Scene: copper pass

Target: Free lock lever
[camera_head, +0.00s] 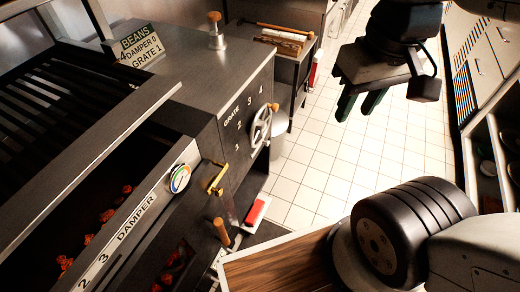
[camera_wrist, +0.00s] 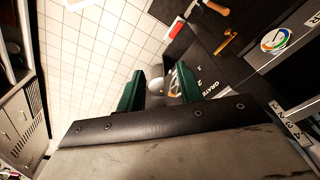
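A brass lever (camera_head: 216,178), which looks like the lock lever, sits on the dark stove front between the damper strip and the grate wheel. It also shows in the wrist view (camera_wrist: 227,42) at the upper right. My gripper (camera_head: 358,108) hangs over the tiled floor, to the right of the stove and apart from the lever. In the wrist view its green fingers (camera_wrist: 158,82) are spread with nothing between them. The grate handwheel (camera_head: 261,128) is on the stove's side panel, beside the numbers, and is partly hidden by a finger in the wrist view.
A wooden handle (camera_head: 222,232) sticks out below the lever. The damper strip (camera_head: 123,226) carries a round coloured dial (camera_head: 180,178). Glowing coals lie inside the stove. The tiled floor (camera_head: 330,160) is open; cabinets stand at right.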

